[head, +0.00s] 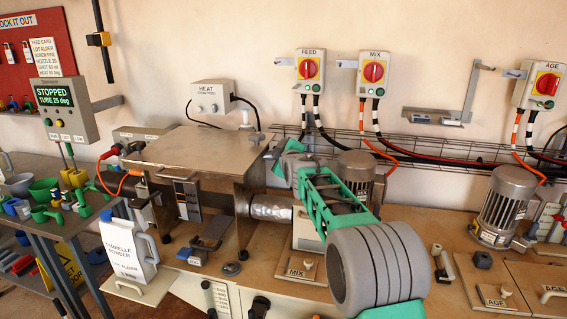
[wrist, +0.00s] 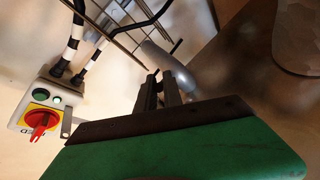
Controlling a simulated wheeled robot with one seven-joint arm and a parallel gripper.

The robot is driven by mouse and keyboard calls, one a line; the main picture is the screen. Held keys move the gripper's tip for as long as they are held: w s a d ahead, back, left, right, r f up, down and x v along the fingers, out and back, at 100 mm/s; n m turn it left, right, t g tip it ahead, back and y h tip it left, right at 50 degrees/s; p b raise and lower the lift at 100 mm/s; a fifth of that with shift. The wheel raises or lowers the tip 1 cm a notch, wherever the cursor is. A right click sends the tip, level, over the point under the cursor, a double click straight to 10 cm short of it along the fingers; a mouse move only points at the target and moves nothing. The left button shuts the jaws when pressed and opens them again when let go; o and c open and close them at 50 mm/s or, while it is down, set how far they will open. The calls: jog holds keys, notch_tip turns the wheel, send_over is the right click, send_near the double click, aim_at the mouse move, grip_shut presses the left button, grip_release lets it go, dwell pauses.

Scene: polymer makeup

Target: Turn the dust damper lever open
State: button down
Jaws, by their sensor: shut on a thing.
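My gripper (wrist: 161,80) has its two dark fingers close together at a grey round pipe (wrist: 172,64) in the wrist view. The fingers are shut on the dust damper lever at this pipe; the held part is mostly hidden between the fingertips. A thin dark bar (wrist: 177,45) sticks out at the pipe's far end. In the head view my green and grey arm reaches to the wall behind the bench, and its own links hide the fingertips and the lever. I cannot tell the lever's angle.
A wire cable tray (head: 420,150) runs along the wall close to my gripper. The FEED switch box (head: 310,72) hangs above, with striped cables down to the tray. A steel-topped machine (head: 197,148) stands left of my arm. A motor (head: 505,205) stands at the right.

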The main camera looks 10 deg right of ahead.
jog(key=shift+a+f+m+h+b, duration=0.1)
jog(key=shift+a+m+h+b, duration=0.2)
jog(key=shift+m+h, duration=0.35)
jog(key=c, duration=1.5)
grip_release()
jog(key=shift+s, duration=0.1)
jog(key=b+v, duration=0.2)
jog(key=v, duration=0.5)
jog(key=shift+s, duration=0.4)
